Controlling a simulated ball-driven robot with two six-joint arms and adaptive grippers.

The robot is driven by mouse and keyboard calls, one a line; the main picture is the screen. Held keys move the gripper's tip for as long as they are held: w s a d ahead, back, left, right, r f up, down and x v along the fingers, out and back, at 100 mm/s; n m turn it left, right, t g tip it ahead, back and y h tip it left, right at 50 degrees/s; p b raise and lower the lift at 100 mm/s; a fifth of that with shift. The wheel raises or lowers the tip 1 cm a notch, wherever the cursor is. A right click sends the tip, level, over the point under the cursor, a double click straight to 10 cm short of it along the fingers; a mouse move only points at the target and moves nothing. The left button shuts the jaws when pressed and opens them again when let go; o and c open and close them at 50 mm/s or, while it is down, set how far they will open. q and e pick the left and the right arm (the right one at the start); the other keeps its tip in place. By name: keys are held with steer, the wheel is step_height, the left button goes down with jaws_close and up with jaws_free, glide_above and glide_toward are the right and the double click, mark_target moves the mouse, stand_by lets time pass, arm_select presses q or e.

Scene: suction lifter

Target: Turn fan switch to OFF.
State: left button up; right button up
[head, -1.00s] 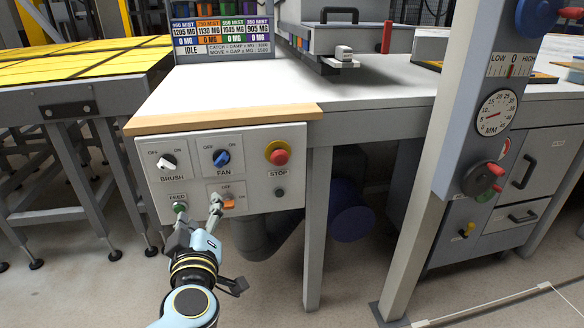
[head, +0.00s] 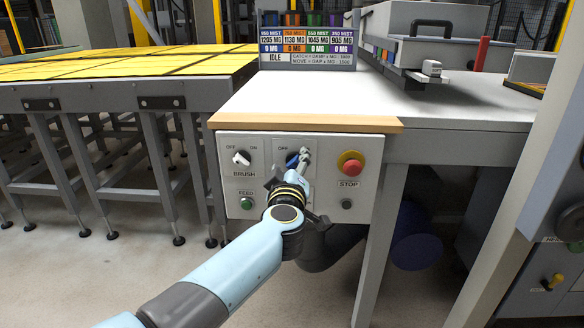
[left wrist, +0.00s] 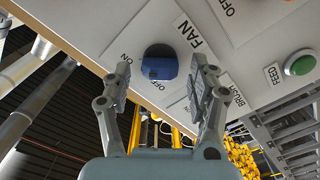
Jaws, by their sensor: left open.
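The fan switch (head: 292,158) is a blue knob on the grey control panel (head: 227,180). My left gripper's arm covers part of it in the head view. In the left wrist view the blue fan knob (left wrist: 159,62) shows close up, with the FAN, ON and OFF labels around it. My left gripper (head: 301,159) is open, with its fingertips close to the knob. In the left wrist view its two fingers (left wrist: 162,68) stand on either side of the knob, with gaps visible. I cannot tell whether they touch it or exactly where the knob points. My right gripper is out of view.
On the same panel are the brush switch (head: 241,158), the green feed button (head: 246,203) and the red stop button (head: 351,167). The wooden table edge (head: 305,123) runs just above. A display (head: 307,45) reading IDLE stands behind on the table.

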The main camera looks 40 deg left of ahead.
arm_select(q)
steer(key=c, duration=1.2)
steer(key=shift+o, duration=0.2)
